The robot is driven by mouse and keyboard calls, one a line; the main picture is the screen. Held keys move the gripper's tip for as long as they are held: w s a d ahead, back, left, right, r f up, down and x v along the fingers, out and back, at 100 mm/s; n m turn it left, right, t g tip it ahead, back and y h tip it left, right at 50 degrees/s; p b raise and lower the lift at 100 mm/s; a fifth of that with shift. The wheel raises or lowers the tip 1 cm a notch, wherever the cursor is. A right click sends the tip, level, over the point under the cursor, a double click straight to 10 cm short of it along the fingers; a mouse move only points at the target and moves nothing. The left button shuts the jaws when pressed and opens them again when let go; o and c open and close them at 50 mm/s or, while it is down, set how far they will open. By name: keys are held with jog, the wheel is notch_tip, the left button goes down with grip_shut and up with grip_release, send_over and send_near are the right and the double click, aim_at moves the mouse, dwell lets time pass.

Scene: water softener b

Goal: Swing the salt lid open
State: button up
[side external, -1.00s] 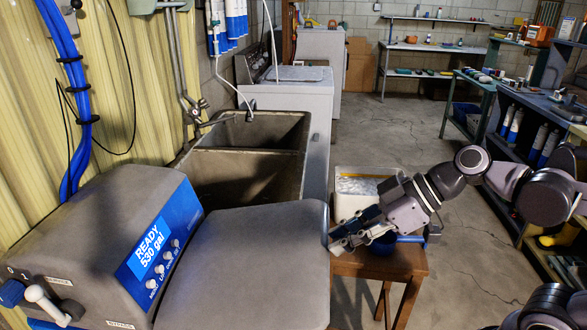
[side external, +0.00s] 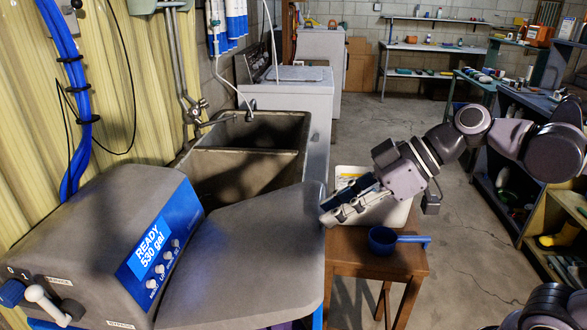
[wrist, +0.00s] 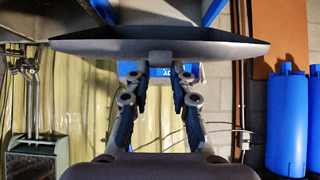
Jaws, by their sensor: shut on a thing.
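The grey salt lid (side external: 250,255) sits to the right of the softener's control housing (side external: 110,225) in the side external view. Its free right edge is tilted up a little, with a strip of blue showing beneath the near corner. My gripper (side external: 326,214) is at that right edge. In the wrist view the lid (wrist: 230,48) spans the top as a wide grey shape, seen edge-on. There my gripper (wrist: 159,72) has its two fingers on either side of a small grey tab at the lid's edge. The fingertip contact is partly hidden. The display reads READY 530 gal.
A wooden stool (side external: 375,263) stands right of the softener, below my gripper. A concrete sink (side external: 245,165) lies behind the lid. The floor beyond the stool is open.

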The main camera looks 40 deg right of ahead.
jog(key=w+a+r, duration=0.3)
jog(key=r, duration=0.4)
jog(key=shift+r, duration=0.3)
dwell(0.6)
jog(key=shift+w, duration=0.1)
jog(key=shift+w+a+r, duration=0.1)
jog(key=shift+w+a+r, duration=0.1)
jog(key=shift+a+r, duration=0.05)
grip_shut()
jog(key=w+a+r, duration=0.4)
jog(key=r, duration=0.1)
jog(key=shift+r, duration=0.15)
jog(key=shift+o, duration=2.4)
grip_release()
